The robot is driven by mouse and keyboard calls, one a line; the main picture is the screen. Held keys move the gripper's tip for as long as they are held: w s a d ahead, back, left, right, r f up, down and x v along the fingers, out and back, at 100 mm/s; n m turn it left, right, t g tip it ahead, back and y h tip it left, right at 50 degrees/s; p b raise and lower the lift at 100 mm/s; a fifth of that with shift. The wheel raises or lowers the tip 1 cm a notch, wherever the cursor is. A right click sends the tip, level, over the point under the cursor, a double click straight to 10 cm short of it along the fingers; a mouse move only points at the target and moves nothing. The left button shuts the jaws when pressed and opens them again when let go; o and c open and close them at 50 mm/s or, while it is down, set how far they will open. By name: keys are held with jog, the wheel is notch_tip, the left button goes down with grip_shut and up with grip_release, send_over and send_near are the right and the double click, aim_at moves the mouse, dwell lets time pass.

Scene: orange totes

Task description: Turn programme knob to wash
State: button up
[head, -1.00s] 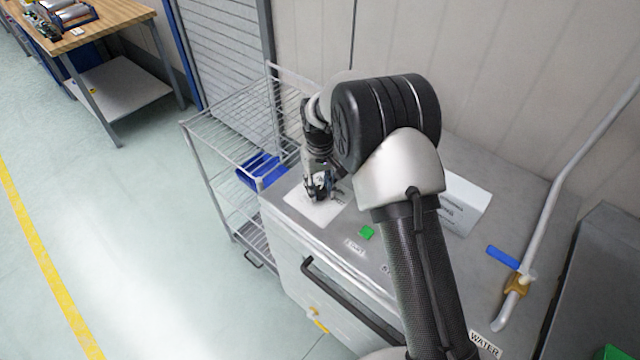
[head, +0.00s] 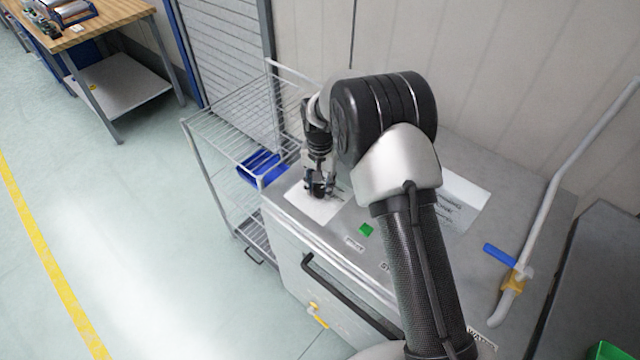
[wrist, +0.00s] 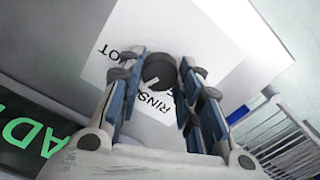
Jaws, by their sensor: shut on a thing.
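The programme knob (wrist: 158,68) is a dark round knob on a white label plate (head: 308,205) on top of the steel machine. A light pointer mark on it faces the side of the partly covered "RINS..." lettering (wrist: 153,103). Letters "OT" (wrist: 117,51) show to the left in the wrist view. No "wash" lettering can be read. My gripper (wrist: 160,65) points down over the plate, with one blue-grey finger on each side of the knob, shut on it. In the head view my gripper (head: 320,188) largely hides the knob.
A wire rack (head: 200,135) with a blue bin (head: 262,168) stands left of the machine. A green button (head: 366,230) and a dark door handle (head: 350,300) are nearer the front. A pipe with a blue-handled valve (head: 500,256) is at the right.

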aim_at(320, 188)
dwell(0.5)
jog(key=o, duration=1.1)
jog(key=shift+r, duration=0.1)
notch_tip(320, 188, up, 12)
